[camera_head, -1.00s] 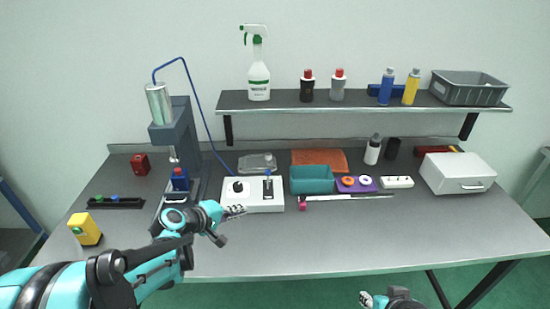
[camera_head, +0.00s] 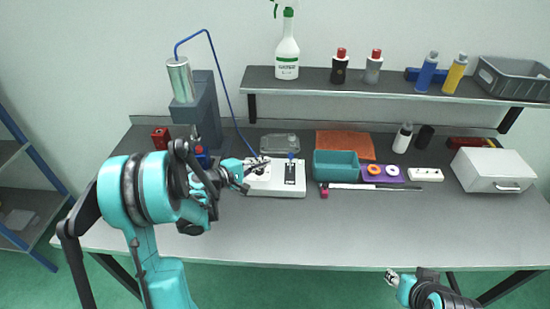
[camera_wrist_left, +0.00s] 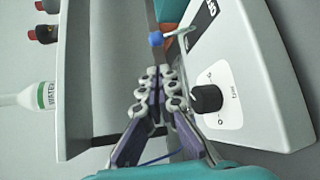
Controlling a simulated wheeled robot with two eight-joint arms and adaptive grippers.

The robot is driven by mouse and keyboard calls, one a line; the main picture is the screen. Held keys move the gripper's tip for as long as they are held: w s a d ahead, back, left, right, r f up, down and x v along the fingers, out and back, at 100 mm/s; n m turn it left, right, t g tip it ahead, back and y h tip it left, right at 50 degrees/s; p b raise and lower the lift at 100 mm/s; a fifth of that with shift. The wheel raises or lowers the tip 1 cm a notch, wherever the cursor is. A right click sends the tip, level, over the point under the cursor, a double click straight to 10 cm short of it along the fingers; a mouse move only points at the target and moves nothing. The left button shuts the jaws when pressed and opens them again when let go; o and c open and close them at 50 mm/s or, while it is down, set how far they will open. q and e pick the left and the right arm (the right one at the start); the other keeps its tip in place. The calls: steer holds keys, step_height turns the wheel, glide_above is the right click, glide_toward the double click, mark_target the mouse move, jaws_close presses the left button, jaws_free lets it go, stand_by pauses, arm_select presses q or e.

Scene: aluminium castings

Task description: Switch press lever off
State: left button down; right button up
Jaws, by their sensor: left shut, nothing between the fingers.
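The white control box (camera_head: 270,190) stands on the bench beside the press. Its lever (camera_head: 291,156) has a blue tip and stands up at the far end of a dark plate; which position it is in is unclear. In the left wrist view the blue-tipped lever (camera_wrist_left: 156,39) juts from the box beyond a black knob (camera_wrist_left: 206,98). My left gripper (camera_head: 260,166) is shut and empty over the box's left part, left of the lever and apart from it. Its closed fingers (camera_wrist_left: 158,85) point toward the lever side. My right gripper (camera_head: 392,277) is low at the front, too small to read.
The press (camera_head: 205,110) with its blue hose stands left of the box. A teal bin (camera_head: 336,172), a purple holder (camera_head: 385,180) and a white case (camera_head: 492,170) lie to the right. A shelf (camera_head: 390,88) overhangs the back. The front bench is clear.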

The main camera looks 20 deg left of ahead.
arm_select(q)
steer(key=b+x, duration=0.2)
steer(key=x, duration=0.7)
steer(key=shift+w, duration=0.2)
arm_select(e)
step_height(320, 180, down, 2)
steer(key=shift+f, duration=0.1)
arm_select(q)
steer(key=shift+f, duration=0.1)
arm_select(e)
steer(key=shift+s, duration=0.1)
